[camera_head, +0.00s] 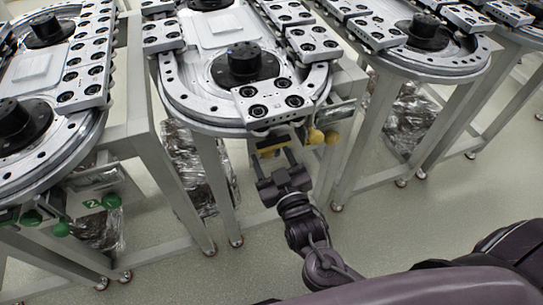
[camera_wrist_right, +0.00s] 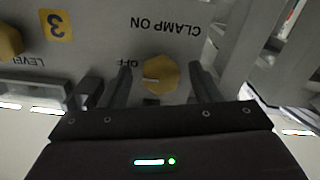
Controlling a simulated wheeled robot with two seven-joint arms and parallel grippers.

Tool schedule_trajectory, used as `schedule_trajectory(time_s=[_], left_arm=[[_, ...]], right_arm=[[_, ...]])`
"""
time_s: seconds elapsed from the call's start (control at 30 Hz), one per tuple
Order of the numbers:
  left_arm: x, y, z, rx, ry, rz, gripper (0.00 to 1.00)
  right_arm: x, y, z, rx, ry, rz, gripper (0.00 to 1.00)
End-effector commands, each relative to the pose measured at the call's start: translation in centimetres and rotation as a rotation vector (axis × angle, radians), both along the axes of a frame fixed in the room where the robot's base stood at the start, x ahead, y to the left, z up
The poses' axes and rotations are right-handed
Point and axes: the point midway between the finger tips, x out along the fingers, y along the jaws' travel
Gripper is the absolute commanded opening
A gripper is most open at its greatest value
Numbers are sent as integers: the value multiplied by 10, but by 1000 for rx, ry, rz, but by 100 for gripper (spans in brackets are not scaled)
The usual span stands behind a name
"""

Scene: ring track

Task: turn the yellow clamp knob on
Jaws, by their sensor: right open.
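The yellow clamp knob (camera_wrist_right: 160,74) is in the middle of the right wrist view, on a grey panel seen upside down. "OFF" is printed at its left and "CLAMP ON" above it in that picture. Its white mark points left, toward OFF. My right gripper (camera_wrist_right: 162,80) is open, with one dark finger on each side of the knob and a visible gap to each. In the head view my right gripper (camera_head: 271,155) reaches the panel under the front edge of the middle ring track (camera_head: 190,108). My left gripper is not in view.
A yellow "3" plate (camera_wrist_right: 56,24) and another yellow knob (camera_wrist_right: 10,40) are left of the clamp knob in the wrist view. Neighbouring tracks stand at both sides, the left one with a green knob (camera_head: 62,229). Table legs flank my arm; open floor lies in front.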

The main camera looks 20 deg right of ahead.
Motion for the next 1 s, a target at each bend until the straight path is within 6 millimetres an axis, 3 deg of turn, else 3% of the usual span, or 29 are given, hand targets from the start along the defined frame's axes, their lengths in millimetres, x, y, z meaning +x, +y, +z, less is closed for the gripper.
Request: schedule_trajectory(time_s=[0.23,0.6,1.0], left_arm=[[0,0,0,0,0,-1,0],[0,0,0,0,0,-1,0],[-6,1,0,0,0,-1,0]], right_arm=[[1,0,0,0,0,0,57],[1,0,0,0,0,0,13],[1,1,1,90,3,0,13]])
